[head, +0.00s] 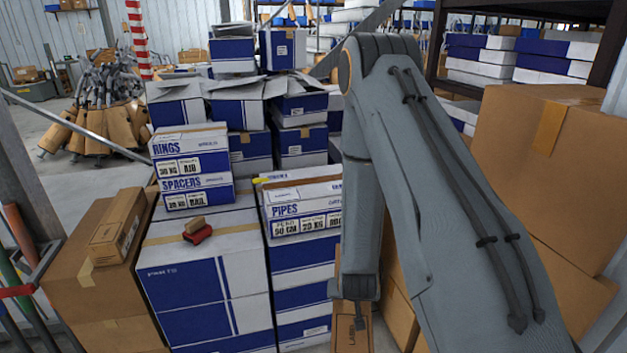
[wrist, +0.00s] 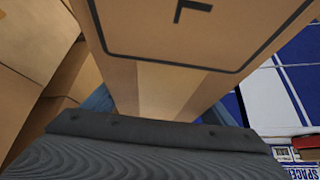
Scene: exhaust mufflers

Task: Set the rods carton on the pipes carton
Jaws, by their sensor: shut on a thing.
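My gripper (wrist: 160,103) is shut on a brown carton (wrist: 190,35), with a finger at each side. The carton fills the upper middle of the wrist view and has a black outlined mark. In the head view a brown carton (head: 351,332) with dark lettering shows below my wrist, at the bottom edge; my fingers are hidden there. I cannot read the word rods on it. The pipes carton (head: 303,213), white and blue, stands upright on a blue and white stack, left of my arm. My arm hides its right edge.
The rings carton (head: 190,141) sits on the spacers carton (head: 197,197), left of the pipes carton. A red and tan object (head: 197,231) lies on a large white and blue carton (head: 207,287). Large brown cartons (head: 545,160) stand close at the right.

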